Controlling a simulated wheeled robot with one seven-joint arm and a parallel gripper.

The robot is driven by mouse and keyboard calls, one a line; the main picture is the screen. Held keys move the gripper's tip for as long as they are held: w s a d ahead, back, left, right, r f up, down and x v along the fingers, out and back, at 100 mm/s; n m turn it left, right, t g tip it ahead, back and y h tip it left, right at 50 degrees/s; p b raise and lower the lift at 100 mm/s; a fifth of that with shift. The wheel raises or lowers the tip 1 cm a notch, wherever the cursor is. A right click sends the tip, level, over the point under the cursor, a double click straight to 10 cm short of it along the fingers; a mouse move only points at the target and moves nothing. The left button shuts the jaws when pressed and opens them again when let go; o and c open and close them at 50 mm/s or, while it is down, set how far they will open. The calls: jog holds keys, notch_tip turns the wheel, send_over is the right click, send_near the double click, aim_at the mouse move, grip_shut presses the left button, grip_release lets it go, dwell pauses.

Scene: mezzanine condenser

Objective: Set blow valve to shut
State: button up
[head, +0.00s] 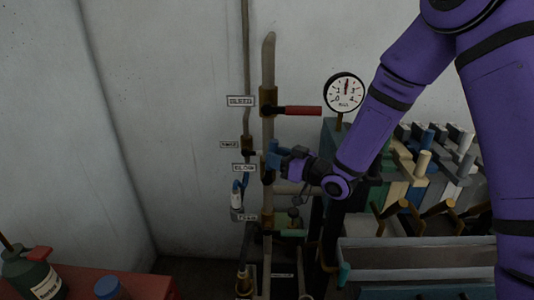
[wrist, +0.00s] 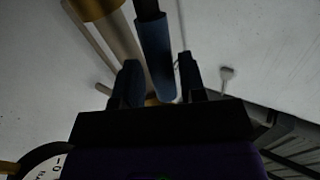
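The blow valve (head: 267,172) is a brass body on the vertical pipe, beside the "BLOW" label. Its blue-sleeved handle (wrist: 155,55) shows in the wrist view, running down between my two dark fingers. In the head view a blue shape at the valve seems to be this handle (head: 273,148), pointing up, partly mixed with my fingertips. My gripper (head: 282,157) reaches in from the right at the valve. In the wrist view my gripper (wrist: 160,85) is open around the handle, with narrow gaps on both sides. Part of the valve is hidden behind my gripper.
The bleed valve's red handle (head: 302,110) sticks out right, above my gripper. A round gauge (head: 345,91) is at its right. Further small valves and pipes lie below. A grey bin (head: 415,258) and a rack of levers stand right. A red table (head: 145,287) with bottles is lower left.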

jog(key=shift+x, duration=1.9)
jog(key=shift+c, duration=0.2)
grip_shut()
jog(key=shift+w, duration=0.1)
